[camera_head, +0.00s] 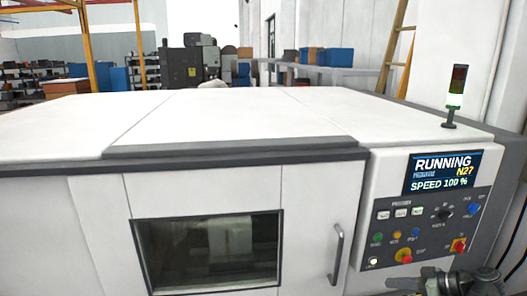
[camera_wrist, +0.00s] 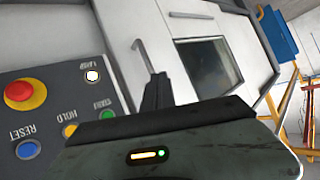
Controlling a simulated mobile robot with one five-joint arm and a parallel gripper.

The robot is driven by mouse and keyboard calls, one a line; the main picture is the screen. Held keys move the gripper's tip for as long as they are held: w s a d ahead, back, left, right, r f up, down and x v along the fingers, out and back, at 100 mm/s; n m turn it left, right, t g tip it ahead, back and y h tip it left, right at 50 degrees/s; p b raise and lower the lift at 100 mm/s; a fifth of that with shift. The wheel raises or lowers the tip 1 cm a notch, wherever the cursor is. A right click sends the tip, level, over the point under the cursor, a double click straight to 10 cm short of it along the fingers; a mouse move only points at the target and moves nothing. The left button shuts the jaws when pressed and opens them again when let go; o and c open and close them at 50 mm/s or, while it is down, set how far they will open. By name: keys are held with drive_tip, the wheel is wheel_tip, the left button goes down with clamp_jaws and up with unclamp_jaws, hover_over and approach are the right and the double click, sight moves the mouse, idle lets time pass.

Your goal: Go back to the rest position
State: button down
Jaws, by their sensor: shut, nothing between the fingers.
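My gripper (camera_head: 398,283) shows at the lower right of the head view, just below the control panel (camera_head: 362,236) of a white machine. In the wrist view my gripper (camera_wrist: 156,88) is dark, with its fingers together and nothing between them. It appears apart from the panel's buttons. The wrist view shows a white lamp button (camera_wrist: 91,76), a green button (camera_wrist: 107,115), a yellow HOLD button (camera_wrist: 69,130), a blue RESET button (camera_wrist: 28,150) and a red mushroom button (camera_wrist: 24,93). The panel's screen (camera_head: 442,173) reads RUNNING, SPEED 100 %.
The white machine (camera_head: 230,115) fills the front, with a dark window (camera_head: 208,250) and a door handle (camera_head: 337,254). A signal tower (camera_head: 455,90) with its lower section lit stands on top at the right. Shelves (camera_head: 33,80) and a ladder (camera_head: 396,45) are behind.

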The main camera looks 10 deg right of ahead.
drive_tip(key=w+a+f+n+g+b, duration=0.2)
drive_tip(key=w+a+f, duration=0.15)
drive_tip(key=a, duration=0.55)
drive_tip(key=w+a+f+n+g+y+b, duration=0.1)
drive_tip(key=w+a+f+g+b, duration=0.2)
drive_tip(key=a, duration=0.6)
drive_tip(key=w+a+f+n+g+b, duration=0.15)
drive_tip(key=w+a+f, duration=0.3)
drive_tip(key=a, duration=0.45)
drive_tip(key=s+a+f+m+g+h+b, duration=0.1)
drive_tip(key=s+a+f+g+h+b, duration=0.15)
drive_tip(key=a+f, duration=0.5)
drive_tip(key=s+a+f+m+g+h+b, duration=0.1)
drive_tip(key=a+f+h+b, duration=0.25)
drive_tip(key=a+f, duration=0.35)
drive_tip(key=d+m+h, duration=0.3)
drive_tip(key=d+m, duration=0.3)
drive_tip(key=m, duration=0.2)
drive_tip(key=shift+d+t, duration=0.15)
drive_tip(key=shift+t, duration=0.15)
idle(2.2)
